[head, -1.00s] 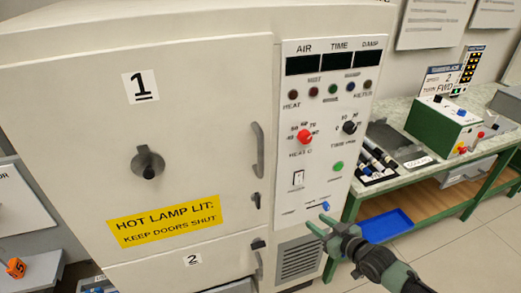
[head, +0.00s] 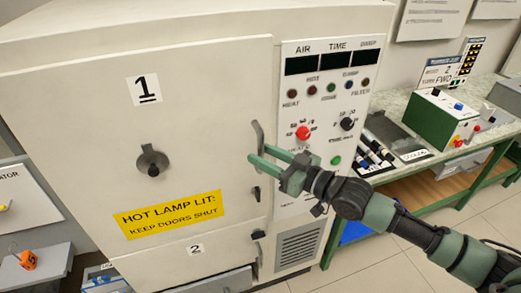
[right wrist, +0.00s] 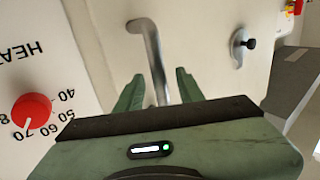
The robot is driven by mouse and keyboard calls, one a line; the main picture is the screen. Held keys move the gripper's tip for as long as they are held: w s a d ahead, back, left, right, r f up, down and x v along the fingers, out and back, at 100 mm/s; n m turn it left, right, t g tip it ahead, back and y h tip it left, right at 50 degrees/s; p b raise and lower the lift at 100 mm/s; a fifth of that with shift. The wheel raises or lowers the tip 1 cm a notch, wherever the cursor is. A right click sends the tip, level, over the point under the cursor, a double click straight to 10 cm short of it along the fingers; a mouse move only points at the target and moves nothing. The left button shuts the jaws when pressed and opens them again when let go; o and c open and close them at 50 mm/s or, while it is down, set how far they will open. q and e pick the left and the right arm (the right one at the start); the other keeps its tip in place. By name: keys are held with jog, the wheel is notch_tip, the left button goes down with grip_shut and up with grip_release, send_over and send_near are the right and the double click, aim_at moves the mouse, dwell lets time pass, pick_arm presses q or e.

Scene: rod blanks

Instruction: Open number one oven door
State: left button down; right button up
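The number one oven door (head: 90,115) is the large cream upper door marked "1" on the left of the head view, and it looks shut. Its grey upright bar handle (head: 258,137) is at the door's right edge. My right gripper (head: 265,155) reaches in from the right at the lower part of this handle. In the right wrist view, the handle (right wrist: 152,52) runs down between the two spread fingers (right wrist: 158,86), with gaps on both sides. The right gripper is open. The handle's lower end is hidden by the gripper body. My left gripper is not in view.
A control panel (head: 325,110) with knobs and lamps is right of the door. The number two door (head: 170,262) with a small handle is below. A green-legged bench (head: 440,165) with equipment stands at right.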

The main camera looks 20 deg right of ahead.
jog(key=shift+w+a, duration=0.35)
jog(key=shift+w, duration=0.15)
grip_shut()
dwell(1.2)
